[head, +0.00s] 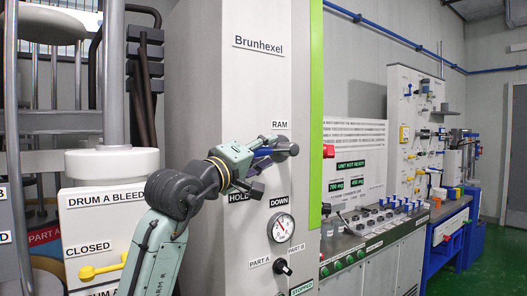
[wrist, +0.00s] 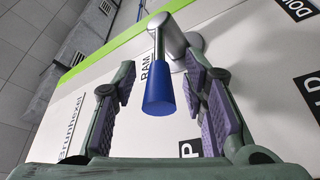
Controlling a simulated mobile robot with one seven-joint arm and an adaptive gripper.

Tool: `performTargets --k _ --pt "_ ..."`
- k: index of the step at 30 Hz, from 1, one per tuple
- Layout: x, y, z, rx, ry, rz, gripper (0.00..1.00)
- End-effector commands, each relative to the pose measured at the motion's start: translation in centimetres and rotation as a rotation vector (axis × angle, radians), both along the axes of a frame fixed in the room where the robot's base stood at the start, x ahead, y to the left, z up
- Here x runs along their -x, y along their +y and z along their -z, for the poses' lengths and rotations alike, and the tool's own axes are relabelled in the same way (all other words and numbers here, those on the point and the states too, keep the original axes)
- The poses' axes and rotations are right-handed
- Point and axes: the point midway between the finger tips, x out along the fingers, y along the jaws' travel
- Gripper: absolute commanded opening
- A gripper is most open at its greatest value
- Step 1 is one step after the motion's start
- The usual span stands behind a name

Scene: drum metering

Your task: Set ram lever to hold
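The ram lever has a blue handle on a grey arm, on the front of the tall Brunhexel cabinet; the handle shows in the wrist view (wrist: 158,92) and partly in the head view (head: 262,152). Its arm runs from the pivot (wrist: 178,38) on the panel's right toward the left in the head view. My gripper (head: 258,168) is open, its purple-padded fingers on either side of the handle with gaps visible in the wrist view. The HOLD label (head: 239,198) is lower left of the pivot and DOWN (head: 279,201) below it. A label ending in P (wrist: 187,150) lies beyond the handle's end.
A pressure gauge (head: 281,228) and a black selector knob (head: 282,267) sit below the lever. At left are the Drum A bleed panel and its yellow handle (head: 95,269). A bench console (head: 372,222) stands to the right.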

Motion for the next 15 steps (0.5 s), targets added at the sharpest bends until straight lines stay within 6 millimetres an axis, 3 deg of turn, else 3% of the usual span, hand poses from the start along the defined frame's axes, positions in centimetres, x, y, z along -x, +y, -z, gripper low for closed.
performTargets --k 15 --pt "0.02 0.02 -0.01 0.0 0.0 0.0 0.02"
